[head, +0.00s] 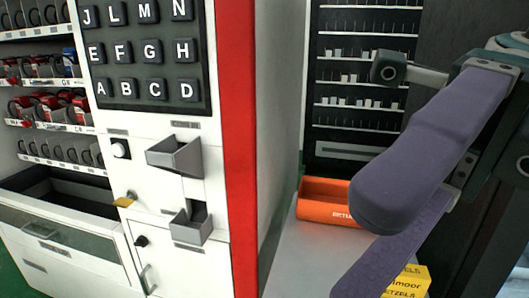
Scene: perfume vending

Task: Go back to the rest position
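My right gripper (364,250) is large and close to the camera at the right. Its two purple fingers are spread apart, with nothing visible between them. It is in front of the shelf unit and the boxes, to the right of the vending machine. My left gripper is not in view. The white vending machine (164,133) with a red edge stands at the left and centre. It has a black keypad (145,50) lettered A to H, J and L to N, and two grey metal pockets below.
Shelves at the far left hold red and black goods. An orange box (325,205) lies on a pale surface right of the machine. A yellow box (411,281) is partly hidden by my gripper. A dark shelf unit (335,150) with small items stands behind.

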